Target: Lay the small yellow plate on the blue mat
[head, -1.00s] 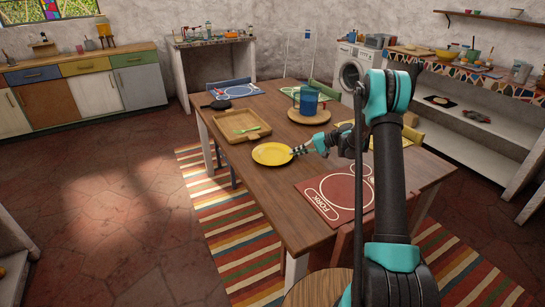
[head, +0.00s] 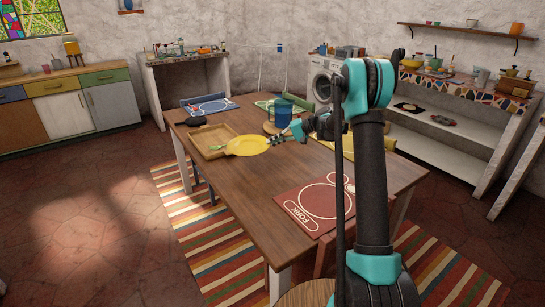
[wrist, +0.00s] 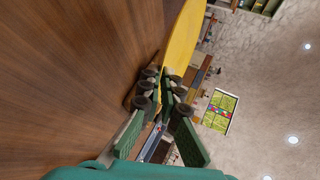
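The small yellow plate (head: 246,146) is held by its right edge in my gripper (head: 279,138) and appears raised above the wooden table, overlapping the tray's right side in the head view. In the wrist view the plate (wrist: 184,38) stands edge-on between the fingertips of my gripper (wrist: 166,82), with the wood table top to the left. The blue mat (head: 227,106) with white outlines lies at the far left end of the table, beyond the tray. Nothing is seen lying on it.
A wooden tray (head: 203,153) with a green utensil lies left of the plate. A black pan (head: 190,121) lies between tray and blue mat. A red mat (head: 300,197) lies at the near right.

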